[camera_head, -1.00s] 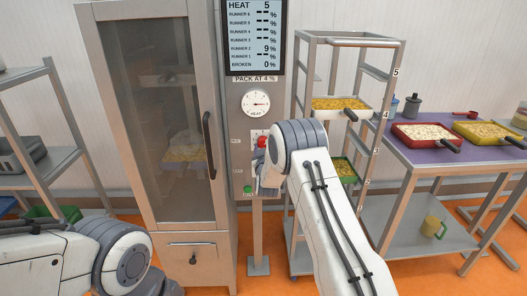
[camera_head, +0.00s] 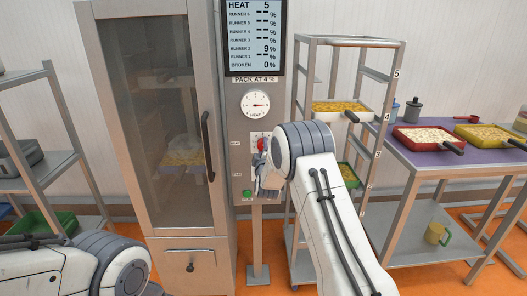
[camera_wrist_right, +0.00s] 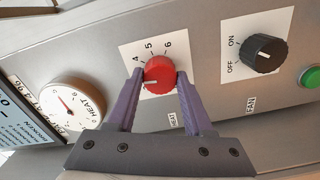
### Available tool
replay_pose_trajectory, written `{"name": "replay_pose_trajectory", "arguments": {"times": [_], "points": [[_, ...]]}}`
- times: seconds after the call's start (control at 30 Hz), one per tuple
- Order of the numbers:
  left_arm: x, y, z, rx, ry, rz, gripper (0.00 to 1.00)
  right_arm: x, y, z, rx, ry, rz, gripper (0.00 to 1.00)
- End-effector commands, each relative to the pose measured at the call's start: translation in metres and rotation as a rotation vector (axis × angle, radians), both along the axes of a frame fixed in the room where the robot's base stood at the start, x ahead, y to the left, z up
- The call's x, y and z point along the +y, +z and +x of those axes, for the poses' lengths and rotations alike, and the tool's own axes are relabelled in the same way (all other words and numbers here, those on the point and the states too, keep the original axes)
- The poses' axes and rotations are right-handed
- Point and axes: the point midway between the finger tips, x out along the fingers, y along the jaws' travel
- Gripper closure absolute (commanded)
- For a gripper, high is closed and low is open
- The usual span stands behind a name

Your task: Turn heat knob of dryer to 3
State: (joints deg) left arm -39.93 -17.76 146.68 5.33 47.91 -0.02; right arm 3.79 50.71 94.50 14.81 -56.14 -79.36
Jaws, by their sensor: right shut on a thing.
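The red heat knob (camera_wrist_right: 159,76) sits on a white plate on the dryer panel, with 4, 5 and 6 readable around it. Its white mark points left in the wrist view, just below the 4; the left finger hides the scale there. My right gripper (camera_wrist_right: 160,78) is shut on the knob, one finger on each side. In the head view the knob (camera_head: 262,144) shows just above my right gripper (camera_head: 262,164). The display (camera_head: 254,36) on the dryer (camera_head: 230,120) reads HEAT 5. My left arm is at lower left, its gripper out of view.
A round heat gauge (camera_wrist_right: 76,104) and a black on/off fan knob (camera_wrist_right: 263,53) flank the red knob. A green button (camera_wrist_right: 311,77) is at the right edge. A tray rack (camera_head: 299,80) stands right of the dryer.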

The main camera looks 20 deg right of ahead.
Motion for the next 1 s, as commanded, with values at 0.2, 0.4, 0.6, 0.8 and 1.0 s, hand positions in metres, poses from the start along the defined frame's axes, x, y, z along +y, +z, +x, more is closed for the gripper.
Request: {"name": "replay_pose_trajectory", "arguments": {"times": [0.2,0.4,0.6,0.8,1.0], "points": [[0.0000,-0.0026,0.0000,0.000,0.000,0.000,1.00,-0.0008,-0.0011,-0.0004,0.027,-0.003,-0.087,1.00],[0.0000,-0.0032,0.0000,0.000,0.000,0.000,1.00,-0.0008,-0.0011,-0.0005,0.038,-0.002,-0.123,1.00],[0.0000,-0.0033,0.0000,0.000,0.000,0.000,1.00,-0.0007,-0.0011,-0.0005,0.041,-0.002,-0.131,1.00],[0.0000,-0.0032,0.0000,0.000,0.000,0.000,1.00,-0.0006,-0.0012,-0.0005,0.041,-0.002,-0.130,1.00],[0.0000,-0.0032,0.0000,0.000,0.000,0.000,1.00,-0.0005,-0.0010,-0.0004,0.040,-0.001,-0.130,0.19]]}}
